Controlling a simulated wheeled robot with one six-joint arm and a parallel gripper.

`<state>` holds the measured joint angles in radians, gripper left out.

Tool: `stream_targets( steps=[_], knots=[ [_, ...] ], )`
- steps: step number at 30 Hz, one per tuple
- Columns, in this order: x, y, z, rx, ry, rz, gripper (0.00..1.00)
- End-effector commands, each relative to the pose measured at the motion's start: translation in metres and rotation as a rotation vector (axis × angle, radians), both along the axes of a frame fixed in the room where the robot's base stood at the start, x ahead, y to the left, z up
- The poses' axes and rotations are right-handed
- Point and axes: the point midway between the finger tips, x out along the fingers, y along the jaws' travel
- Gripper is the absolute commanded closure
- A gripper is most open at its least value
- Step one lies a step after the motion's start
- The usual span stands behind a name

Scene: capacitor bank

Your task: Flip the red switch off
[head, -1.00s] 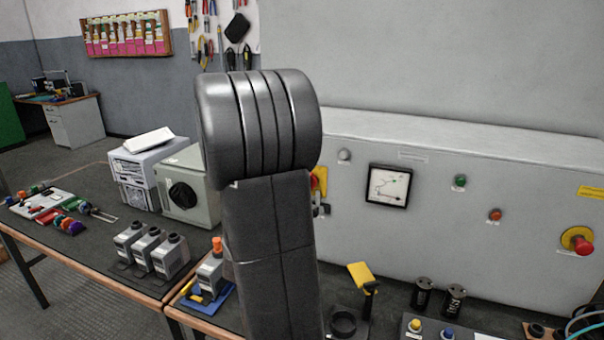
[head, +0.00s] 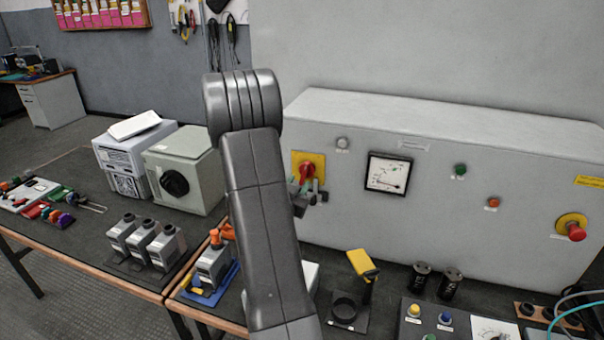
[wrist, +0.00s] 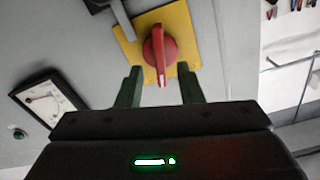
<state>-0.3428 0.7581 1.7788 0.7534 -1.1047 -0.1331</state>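The red switch (head: 307,172) is a rotary knob on a yellow square plate (head: 318,160) at the left part of the grey panel's front. In the wrist view the red switch (wrist: 160,52) on its yellow plate (wrist: 182,24) lies just ahead of my fingers, with its handle's white-marked end towards my gripper. My gripper (wrist: 159,84) is open, with its two green fingers apart on either side of the handle's end. I cannot tell whether they touch it. In the head view my gripper (head: 306,190) is at the switch, partly hidden behind my arm.
A grey box with a black knob (head: 175,183) stands to the left. A yellow-topped device (head: 362,263) stands on the bench below.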

Motion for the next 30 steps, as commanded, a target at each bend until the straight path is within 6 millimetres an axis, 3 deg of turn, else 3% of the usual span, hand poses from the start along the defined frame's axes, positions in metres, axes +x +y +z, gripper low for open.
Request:
stream_targets(
  steps=[7,19,24,30],
  knots=[
    [0.033,-0.011,0.001,0.001,0.0,-0.001,0.66],
    [0.041,-0.013,0.0,0.001,0.001,0.0,0.66],
    [0.041,-0.013,0.0,0.0,0.001,0.0,0.98],
    [0.041,-0.013,0.0,-0.002,0.002,0.0,1.0]
  ],
)
